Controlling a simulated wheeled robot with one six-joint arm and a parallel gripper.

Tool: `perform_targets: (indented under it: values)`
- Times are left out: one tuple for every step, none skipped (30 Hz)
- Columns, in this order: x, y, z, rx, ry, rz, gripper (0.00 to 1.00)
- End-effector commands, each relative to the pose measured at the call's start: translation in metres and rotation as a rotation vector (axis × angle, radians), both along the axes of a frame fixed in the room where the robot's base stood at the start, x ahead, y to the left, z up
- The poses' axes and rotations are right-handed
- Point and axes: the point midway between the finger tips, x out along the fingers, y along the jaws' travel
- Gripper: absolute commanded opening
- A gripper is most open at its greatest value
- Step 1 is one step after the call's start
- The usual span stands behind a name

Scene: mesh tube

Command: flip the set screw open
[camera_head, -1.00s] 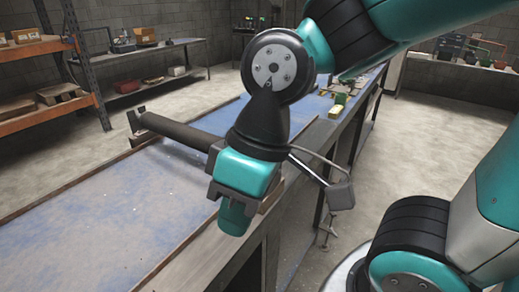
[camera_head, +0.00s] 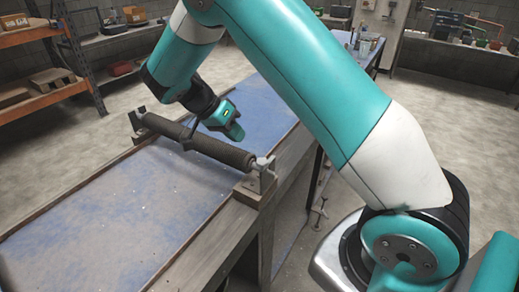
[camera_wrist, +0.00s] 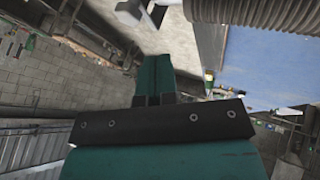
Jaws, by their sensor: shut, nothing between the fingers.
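The dark mesh tube (camera_head: 205,143) lies across the blue-topped table. In the head view its near right end sits at a bracket (camera_head: 260,180) with a small pale metal piece (camera_head: 263,162), perhaps the set screw, on top; its flip position is too small to tell. My gripper (camera_head: 237,133) is beyond the tube, left of that bracket, and appears apart from it. In the wrist view the teal fingers (camera_wrist: 152,65) are together and empty. The ribbed tube (camera_wrist: 265,12) crosses the top right, and a white piece (camera_wrist: 128,12) shows at the top edge.
The blue table (camera_head: 110,215) has wooden side rails (camera_head: 205,250) and is clear in front of the tube. A far bracket (camera_head: 138,117) stands at the tube's left end. Orange-framed shelves (camera_head: 40,75) stand back left. Loose items (camera_head: 368,42) stand at the table's far end.

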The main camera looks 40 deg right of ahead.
Motion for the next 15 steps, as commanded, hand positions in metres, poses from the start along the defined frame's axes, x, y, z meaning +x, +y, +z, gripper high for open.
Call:
perform_targets:
  values:
    - [0.000, 0.000, 0.000, -0.001, -0.001, -0.003, 0.00]
    - [0.000, 0.000, -0.001, -0.001, 0.000, -0.002, 0.00]
    - [0.000, 0.000, -0.001, -0.001, 0.000, -0.002, 0.00]
    - [0.000, 0.000, -0.001, 0.000, -0.001, -0.001, 0.00]
    - [0.000, 0.000, -0.001, 0.000, -0.001, -0.001, 0.00]
    - [0.000, 0.000, -0.001, 0.000, 0.000, 0.000, 0.00]
    - [0.000, -0.001, -0.001, 0.000, 0.000, 0.000, 0.00]
    - [0.000, -0.001, -0.001, 0.000, 0.000, 0.000, 0.00]
    - [-0.001, -0.002, -0.001, 0.000, 0.001, 0.000, 0.00]
    - [-0.001, -0.002, -0.002, 0.000, 0.001, 0.000, 0.00]
    - [-0.002, -0.003, -0.004, 0.000, 0.002, 0.000, 0.00]
    - [-0.003, -0.006, -0.007, 0.000, 0.004, 0.001, 0.00]
    - [-0.005, -0.008, -0.009, -0.001, 0.005, 0.001, 0.00]
    - [-0.006, -0.010, -0.012, -0.001, 0.006, 0.000, 0.00]
    - [-0.009, -0.013, -0.017, 0.000, 0.006, 0.000, 0.00]
